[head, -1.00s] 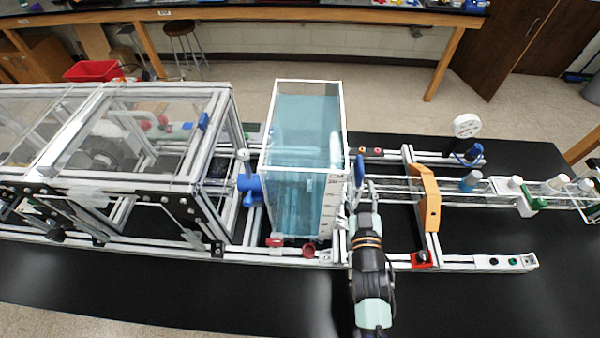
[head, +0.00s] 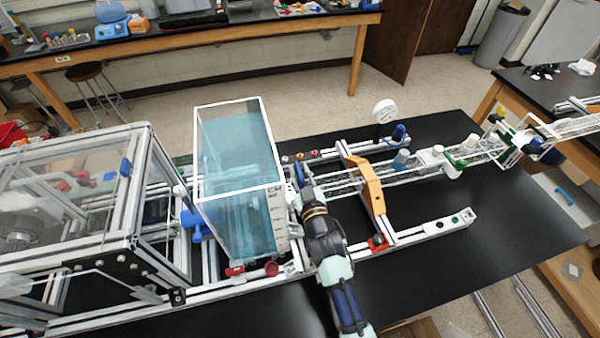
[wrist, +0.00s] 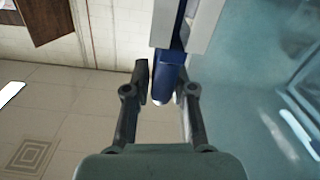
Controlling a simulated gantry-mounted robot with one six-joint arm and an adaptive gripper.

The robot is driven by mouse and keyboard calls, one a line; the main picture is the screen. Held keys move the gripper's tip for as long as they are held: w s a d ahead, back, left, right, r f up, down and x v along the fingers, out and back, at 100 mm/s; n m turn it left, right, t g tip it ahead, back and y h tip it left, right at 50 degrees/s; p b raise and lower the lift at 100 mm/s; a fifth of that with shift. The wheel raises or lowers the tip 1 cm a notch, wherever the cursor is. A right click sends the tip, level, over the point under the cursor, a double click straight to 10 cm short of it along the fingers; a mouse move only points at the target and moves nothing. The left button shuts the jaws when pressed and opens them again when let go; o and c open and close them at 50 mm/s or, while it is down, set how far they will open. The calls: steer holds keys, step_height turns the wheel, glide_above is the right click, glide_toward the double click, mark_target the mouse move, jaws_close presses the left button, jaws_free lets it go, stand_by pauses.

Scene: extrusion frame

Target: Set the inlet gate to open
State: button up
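A clear tank (head: 225,150) of blue water stands on the extrusion frame. In the wrist view, a dark blue lever (wrist: 166,75) with a pale tip hangs from a grey-white bracket beside the tank wall. I cannot tell for sure that it is the inlet gate's handle. My gripper (wrist: 162,84) is open, with one finger on each side of the lever; a small gap shows on the left, and the right finger is very close to it or touching. In the head view, my gripper (head: 301,184) is at the tank's right side, and my arm hides much of that spot.
A blue valve (head: 193,226) sits left of the tank, and an orange bracket (head: 367,184) stands just right of my arm. A white round dial (head: 384,111) is behind it. The black bench (head: 520,215) is clear at the right front.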

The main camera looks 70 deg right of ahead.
mark_target(300, 172)
jaws_close()
step_height(300, 172, up, 5)
steer(key=p, duration=0.4)
steer(key=shift+r, duration=0.1)
steer(key=shift+o, duration=2.4)
jaws_free()
steer(key=shift+f, duration=0.2)
steer(key=v, duration=1.2)
